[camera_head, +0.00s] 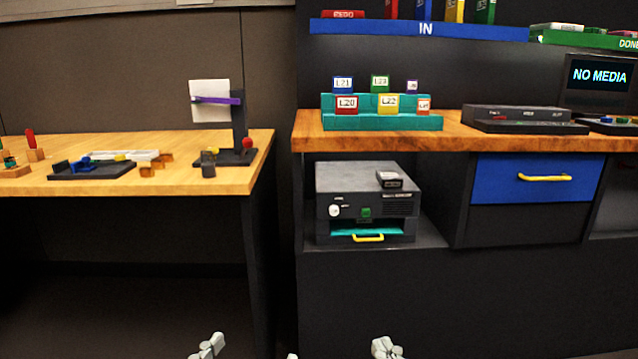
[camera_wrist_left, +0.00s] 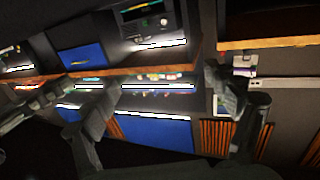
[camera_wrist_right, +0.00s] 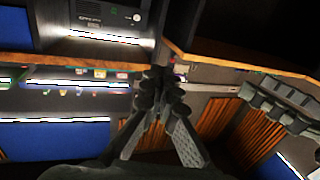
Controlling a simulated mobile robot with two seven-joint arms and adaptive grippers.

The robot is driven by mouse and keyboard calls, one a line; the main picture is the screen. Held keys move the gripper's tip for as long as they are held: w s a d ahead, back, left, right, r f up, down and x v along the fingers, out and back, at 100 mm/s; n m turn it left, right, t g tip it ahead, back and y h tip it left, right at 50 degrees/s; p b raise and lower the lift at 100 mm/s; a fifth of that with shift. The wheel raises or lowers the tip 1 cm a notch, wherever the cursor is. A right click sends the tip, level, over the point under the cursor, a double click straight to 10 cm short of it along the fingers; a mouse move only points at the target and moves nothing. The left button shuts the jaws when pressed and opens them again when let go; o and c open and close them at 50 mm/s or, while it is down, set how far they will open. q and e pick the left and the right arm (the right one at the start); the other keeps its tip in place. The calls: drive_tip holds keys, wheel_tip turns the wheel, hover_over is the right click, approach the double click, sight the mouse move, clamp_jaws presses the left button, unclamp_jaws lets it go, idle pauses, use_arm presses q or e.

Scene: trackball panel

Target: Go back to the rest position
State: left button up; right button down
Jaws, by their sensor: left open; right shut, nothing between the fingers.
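My right gripper (camera_head: 387,347) shows at the bottom edge of the head view, to the right of the middle. In the right wrist view its fingers (camera_wrist_right: 163,90) are together, with nothing between them. My left gripper (camera_head: 250,351) is at the bottom edge, farther left, mostly cut off by the frame. In the left wrist view its fingers (camera_wrist_left: 160,105) are spread wide apart and empty. Both grippers are low in the head view, in front of the workbenches and apart from anything on them. Most of both arms is hidden below the frame.
A wooden table (camera_head: 225,178) on the left carries small fixtures. A workbench (camera_head: 460,143) on the right carries a teal rack (camera_head: 385,123) of labelled blocks and a dark console (camera_head: 520,118). A grey device (camera_head: 365,190) sits on its lower shelf, beside a blue drawer (camera_head: 500,185). A gap separates the benches.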

use_arm(q)
drive_tip(key=s+a+f+g+y+p, duration=0.1)
drive_tip(key=a+f+g+y+p, duration=0.2)
drive_tip(key=f, duration=0.5)
drive_tip(key=s+a+f+g+y+p, duration=0.1)
drive_tip(key=a+f+g+p, duration=0.1)
drive_tip(key=a+f+g, duration=0.35)
use_arm(e)
drive_tip(key=s+d+f+g+h, duration=0.1)
drive_tip(key=d+f+g+h, duration=0.2)
drive_tip(key=f, duration=0.5)
drive_tip(key=s+d+f+g+h, duration=0.1)
drive_tip(key=d+f+g, duration=0.3)
drive_tip(key=f, duration=0.3)
use_arm(q)
drive_tip(key=s+a+f+n+g+y+p, duration=0.2)
drive_tip(key=s+a+f+g, duration=0.3)
drive_tip(key=s+a+f, duration=0.4)
wheel_tip(320, 180, down, 4)
drive_tip(key=shift+s+r+g+y+p, duration=0.2)
drive_tip(key=shift+s+g+y+p, duration=0.25)
drive_tip(key=shift+s+p, duration=0.5)
use_arm(e)
drive_tip(key=s+d+f+m+g+h, duration=0.2)
drive_tip(key=s+d+f+g+h, duration=0.1)
drive_tip(key=s+d+f+g, duration=0.4)
drive_tip(key=s+d+f, duration=0.3)
drive_tip(key=s+f, duration=0.1)
drive_tip(key=shift+d, duration=0.35)
